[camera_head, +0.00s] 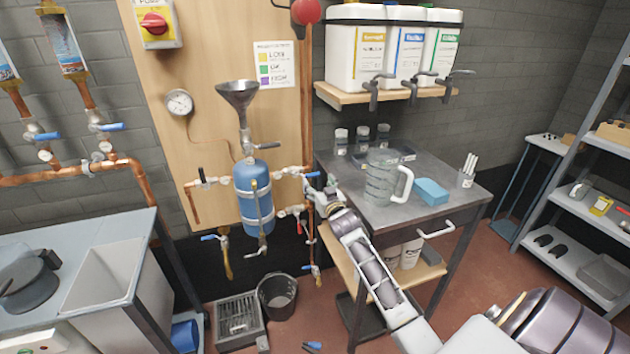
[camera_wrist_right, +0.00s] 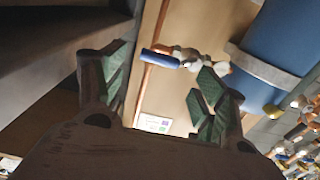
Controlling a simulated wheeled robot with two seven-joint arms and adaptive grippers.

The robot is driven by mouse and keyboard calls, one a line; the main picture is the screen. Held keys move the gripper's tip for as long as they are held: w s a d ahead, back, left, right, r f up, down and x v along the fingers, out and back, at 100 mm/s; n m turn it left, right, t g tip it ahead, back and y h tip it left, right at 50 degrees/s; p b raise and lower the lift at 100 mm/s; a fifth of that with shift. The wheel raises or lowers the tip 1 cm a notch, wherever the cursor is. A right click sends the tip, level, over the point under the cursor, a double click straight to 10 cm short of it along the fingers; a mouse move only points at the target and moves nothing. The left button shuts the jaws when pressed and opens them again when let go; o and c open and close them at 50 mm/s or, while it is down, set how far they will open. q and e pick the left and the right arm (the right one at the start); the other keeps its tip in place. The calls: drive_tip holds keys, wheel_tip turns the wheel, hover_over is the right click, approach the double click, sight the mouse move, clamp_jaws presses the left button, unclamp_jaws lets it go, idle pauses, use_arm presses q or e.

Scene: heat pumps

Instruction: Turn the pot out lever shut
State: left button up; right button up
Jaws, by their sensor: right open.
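The pot appears to be the blue tank (camera_head: 254,192) on the wooden board, with a steel funnel above it. Several levered valves sit on the pipes around it; no label shows which is the pot out lever. A blue lever (camera_head: 312,174) is at the upper right pipe, lying roughly level. My right gripper (camera_head: 316,187) is beside it, right of the tank, partly hidden by its own arm. In the right wrist view the open fingers stand either side of a blue lever (camera_wrist_right: 160,58); contact cannot be told. My left gripper does not show.
A grey bench (camera_head: 440,208) with a glass jug (camera_head: 381,180) and a blue block (camera_head: 431,191) stands right of the pipes. A black bucket (camera_head: 277,294) is on the floor below. A sink unit (camera_head: 100,275) is at the left.

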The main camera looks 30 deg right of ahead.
sight(313, 176)
drive_tip(key=shift+x, duration=1.8)
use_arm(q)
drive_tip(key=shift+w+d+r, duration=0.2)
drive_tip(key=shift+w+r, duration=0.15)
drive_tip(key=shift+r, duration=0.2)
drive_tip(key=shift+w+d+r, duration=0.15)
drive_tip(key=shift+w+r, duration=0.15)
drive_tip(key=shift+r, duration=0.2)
use_arm(e)
drive_tip(key=shift+w+d, duration=0.1)
drive_tip(key=shift+w, duration=0.15)
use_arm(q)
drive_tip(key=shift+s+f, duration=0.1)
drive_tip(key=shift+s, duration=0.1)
use_arm(e)
drive_tip(key=shift+c, duration=0.4)
drive_tip(key=shift+c, duration=1.2)
drive_tip(key=c, duration=1.1)
